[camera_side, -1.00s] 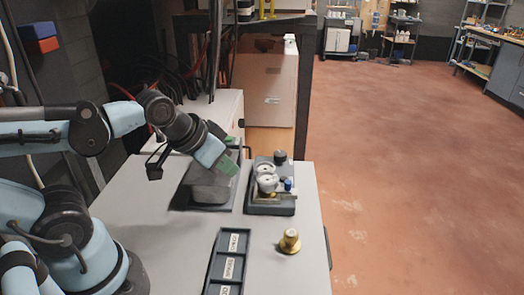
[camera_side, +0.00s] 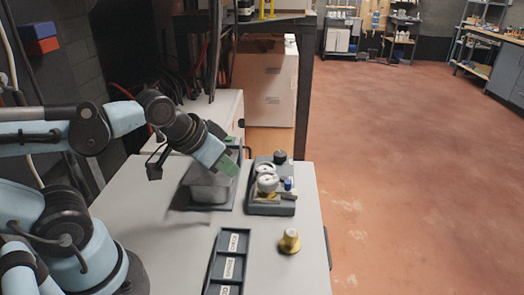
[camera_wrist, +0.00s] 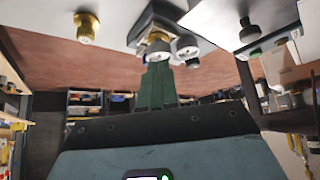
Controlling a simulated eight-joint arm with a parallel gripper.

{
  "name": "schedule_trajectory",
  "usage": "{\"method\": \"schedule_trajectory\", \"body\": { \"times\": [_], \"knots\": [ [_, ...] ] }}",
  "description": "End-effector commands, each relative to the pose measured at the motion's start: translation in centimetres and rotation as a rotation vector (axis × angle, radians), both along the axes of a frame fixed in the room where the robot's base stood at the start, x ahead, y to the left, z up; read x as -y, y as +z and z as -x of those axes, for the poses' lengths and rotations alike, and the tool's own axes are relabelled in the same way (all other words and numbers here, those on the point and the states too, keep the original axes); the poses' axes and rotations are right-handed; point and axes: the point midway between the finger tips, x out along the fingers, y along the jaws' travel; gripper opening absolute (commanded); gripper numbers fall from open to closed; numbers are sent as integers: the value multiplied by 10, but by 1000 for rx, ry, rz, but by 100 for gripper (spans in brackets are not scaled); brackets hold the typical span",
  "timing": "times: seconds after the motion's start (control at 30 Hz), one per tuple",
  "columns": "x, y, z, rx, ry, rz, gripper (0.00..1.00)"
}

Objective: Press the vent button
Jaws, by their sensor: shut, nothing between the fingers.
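My gripper (camera_side: 231,165) has green fingers, shut and empty, pointing down toward the table between a grey box (camera_side: 206,186) and a manifold unit (camera_side: 270,206). It hangs close to the unit's left side; contact cannot be told. The unit carries two round white-faced gauges (camera_side: 267,182), a blue cap (camera_side: 289,184) and a black knob (camera_side: 280,156). In the wrist view, the green fingers (camera_wrist: 157,85) reach toward the gauges (camera_wrist: 187,46) and partly cover the unit. No part is clearly readable as the vent button.
A brass fitting (camera_side: 289,241) stands on the light table (camera_side: 180,255) at the front right. A dark labelled tray (camera_side: 211,270) lies at the front. The table's right edge is close to the unit.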

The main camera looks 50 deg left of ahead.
Motion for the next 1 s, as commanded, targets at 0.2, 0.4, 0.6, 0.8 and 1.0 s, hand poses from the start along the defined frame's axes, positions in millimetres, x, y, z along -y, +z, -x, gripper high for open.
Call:
{"method": "schedule_trajectory", "body": {
  "times": [0.2,0.4,0.6,0.8,1.0],
  "knots": [
    [0,5,-14,15,47,40,0],
    [-1,14,-50,51,166,147,0],
    [-2,17,-91,88,298,271,0],
    [-6,12,-131,123,421,393,0],
    [-8,5,-158,146,505,480,0]
  ]
}}
